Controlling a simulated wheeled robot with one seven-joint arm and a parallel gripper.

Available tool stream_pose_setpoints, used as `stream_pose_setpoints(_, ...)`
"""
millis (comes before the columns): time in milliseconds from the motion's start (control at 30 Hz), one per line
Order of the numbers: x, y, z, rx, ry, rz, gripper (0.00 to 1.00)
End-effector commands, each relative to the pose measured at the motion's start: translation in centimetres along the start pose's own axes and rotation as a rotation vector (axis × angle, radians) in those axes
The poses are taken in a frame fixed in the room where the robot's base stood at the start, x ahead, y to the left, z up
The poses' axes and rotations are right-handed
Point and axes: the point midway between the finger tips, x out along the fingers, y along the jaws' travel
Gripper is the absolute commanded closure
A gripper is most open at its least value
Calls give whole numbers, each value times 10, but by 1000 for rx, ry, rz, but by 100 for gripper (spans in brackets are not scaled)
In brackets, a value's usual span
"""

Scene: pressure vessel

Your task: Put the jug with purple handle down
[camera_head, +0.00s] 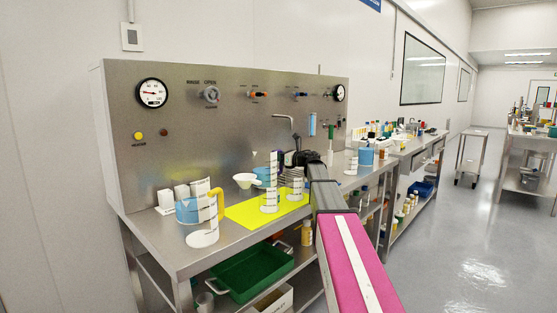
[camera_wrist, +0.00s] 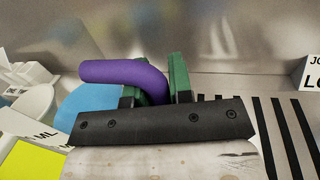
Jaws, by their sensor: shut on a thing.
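The jug with the purple handle shows in the wrist view as a blue body (camera_wrist: 85,104) with a thick purple handle (camera_wrist: 125,73). My gripper (camera_wrist: 158,80) has green fingertips, one on each side of the handle, and is shut on it. In the camera_head view my gripper (camera_head: 303,158) is over the back of the steel bench, at the right of the blue jug (camera_head: 262,174).
A white funnel (camera_head: 245,181) is left of the jug. A blue jug with a yellow handle (camera_head: 188,211) stands at the left. The steel panel (camera_head: 190,130) rises behind. A green tray (camera_head: 250,275) is below.

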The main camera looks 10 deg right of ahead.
Motion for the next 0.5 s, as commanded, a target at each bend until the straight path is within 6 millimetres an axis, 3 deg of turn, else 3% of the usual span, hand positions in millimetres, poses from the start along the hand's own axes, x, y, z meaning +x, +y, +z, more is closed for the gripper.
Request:
stream_pose_setpoints(67,0,0,-8,2,0,0,100)
stream_pose_setpoints(400,0,0,-10,1,0,0,100)
stream_pose_setpoints(433,0,0,-10,0,0,0,73)
stream_pose_setpoints(500,0,0,-10,0,0,0,54)
